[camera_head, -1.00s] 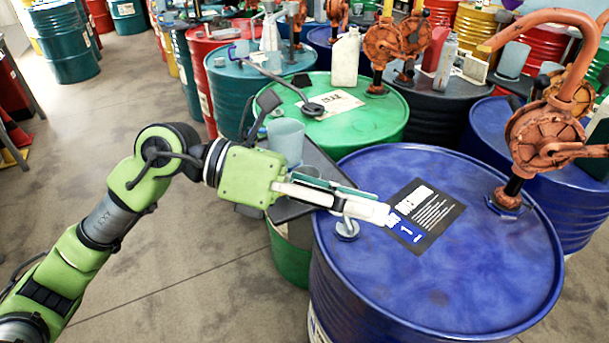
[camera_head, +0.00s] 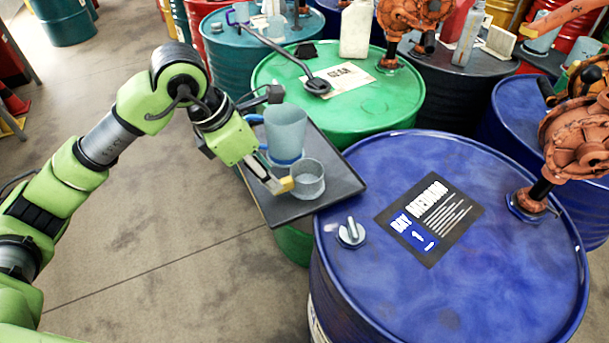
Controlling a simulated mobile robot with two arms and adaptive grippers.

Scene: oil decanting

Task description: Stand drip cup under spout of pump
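A small grey translucent cup (camera_head: 308,180), likely the drip cup, stands upright on a black tray (camera_head: 300,207) left of the front blue drum (camera_head: 460,270). My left gripper (camera_head: 287,184) is at the cup's left side, with a yellowish fingertip against or just in front of its wall. The other finger is not clear, so its opening and any grip cannot be told. An orange pump (camera_head: 580,140) stands on the drum's right side, cut by the frame edge. An orange pipe (camera_head: 572,18), perhaps its spout, shows at top right. My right gripper is not in view.
A taller blue-grey jug (camera_head: 285,128) stands on the tray just behind the cup. A cap (camera_head: 351,232) and a dark label (camera_head: 430,218) are on the blue drum, whose top is otherwise clear. A green drum (camera_head: 390,105) stands behind, with more drums and pumps beyond.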

